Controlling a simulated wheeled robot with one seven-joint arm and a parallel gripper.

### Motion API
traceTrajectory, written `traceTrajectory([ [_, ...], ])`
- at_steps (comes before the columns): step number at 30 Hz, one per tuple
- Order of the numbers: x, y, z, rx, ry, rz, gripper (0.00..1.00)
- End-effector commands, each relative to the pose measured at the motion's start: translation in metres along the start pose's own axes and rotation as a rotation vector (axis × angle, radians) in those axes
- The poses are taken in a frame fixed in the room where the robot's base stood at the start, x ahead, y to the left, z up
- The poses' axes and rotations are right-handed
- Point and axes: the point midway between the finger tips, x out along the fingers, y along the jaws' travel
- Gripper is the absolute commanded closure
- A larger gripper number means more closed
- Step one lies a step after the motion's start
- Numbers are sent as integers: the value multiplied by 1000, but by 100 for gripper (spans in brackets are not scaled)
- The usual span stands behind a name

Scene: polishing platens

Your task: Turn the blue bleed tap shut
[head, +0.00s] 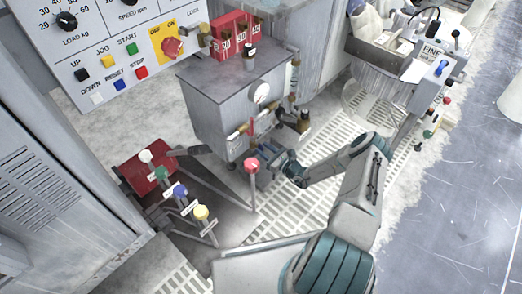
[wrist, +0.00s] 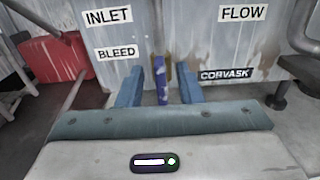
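The blue bleed tap (wrist: 162,92) shows in the wrist view as a narrow upright blue-purple handle in front of the grey tank wall, right of the BLEED label (wrist: 116,53). My gripper (wrist: 161,88) has its two blue fingers apart, one on each side of the handle, with a gap on both sides. A brass-coloured part shows just behind the handle. In the head view my gripper (head: 280,158) is at the lower front of the grey tank (head: 232,98). I cannot make out the blue tap clearly there.
A red-knobbed lever (head: 251,165) stands just left of my gripper. Several levers with coloured knobs rise by a red pedal (head: 147,174). A gauge (head: 261,94) and brass pipework are on the tank. Grated floor (head: 300,207) lies open in front.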

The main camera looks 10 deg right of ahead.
Motion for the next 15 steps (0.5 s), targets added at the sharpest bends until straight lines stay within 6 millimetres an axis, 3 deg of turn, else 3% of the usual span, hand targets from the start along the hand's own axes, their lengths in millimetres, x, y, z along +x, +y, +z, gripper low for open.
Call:
traceTrajectory([
  [6, 19, 0, -1, -1, 0, 0, 67],
  [15, 21, 0, 0, 0, 1, 0, 67],
])
